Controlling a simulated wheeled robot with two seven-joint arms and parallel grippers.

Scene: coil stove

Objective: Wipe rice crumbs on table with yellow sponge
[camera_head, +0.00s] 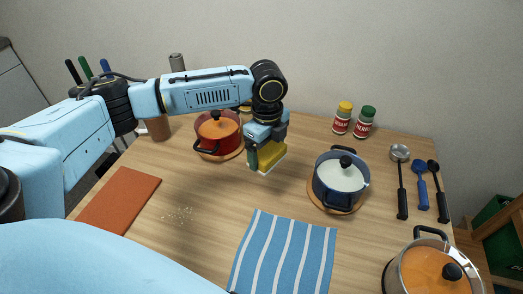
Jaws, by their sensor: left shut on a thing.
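My left gripper (266,143) comes in from the left over the middle of the table (200,190). It is shut on the yellow sponge (272,153), which has a pale underside. The sponge hangs in front of the red pot; whether it touches the table I cannot tell. The rice crumbs (178,215) lie as a small scattered patch on the wood, to the left of the striped cloth and below left of the sponge. My right gripper is not in view.
A red pot (219,131) stands behind the sponge. A blue pot (340,178) is to the right. An orange-lidded pot (432,268) is at the front right. A striped cloth (285,252), terracotta mat (120,200), spice jars (342,118) and utensils (421,185) surround clear wood.

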